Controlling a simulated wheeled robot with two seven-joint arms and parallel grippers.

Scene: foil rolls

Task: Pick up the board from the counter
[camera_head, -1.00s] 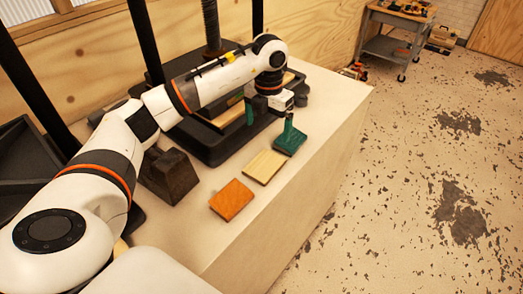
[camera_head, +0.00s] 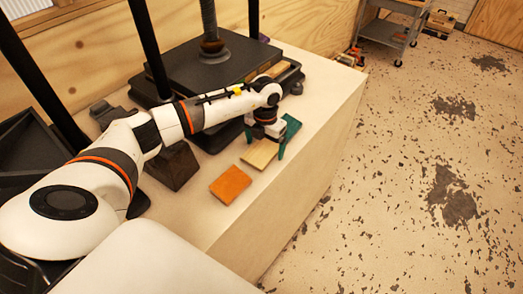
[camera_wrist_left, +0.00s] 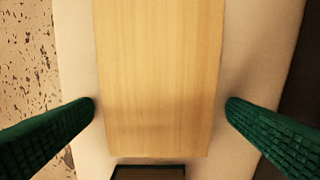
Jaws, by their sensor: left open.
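A pale wooden board (camera_head: 257,155) lies flat on the white counter (camera_head: 215,230), between an orange board (camera_head: 230,185) and a green board (camera_head: 293,126). The pale board also fills the middle of the left wrist view (camera_wrist_left: 160,60). My left gripper (camera_head: 265,146) is over the pale board, pointing down. In the left wrist view its green fingers (camera_wrist_left: 161,104) are open, one on each side of the board, with gaps between them and its edges. The arm and gripper hide part of the board's far end in the head view. My right gripper is not in view.
A black press-like machine (camera_head: 190,65) with dark posts stands behind the arm. A dark block (camera_head: 172,167) sits left of the boards. The counter's edge drops to a speckled floor on the right. A cart (camera_head: 390,30) stands at the back.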

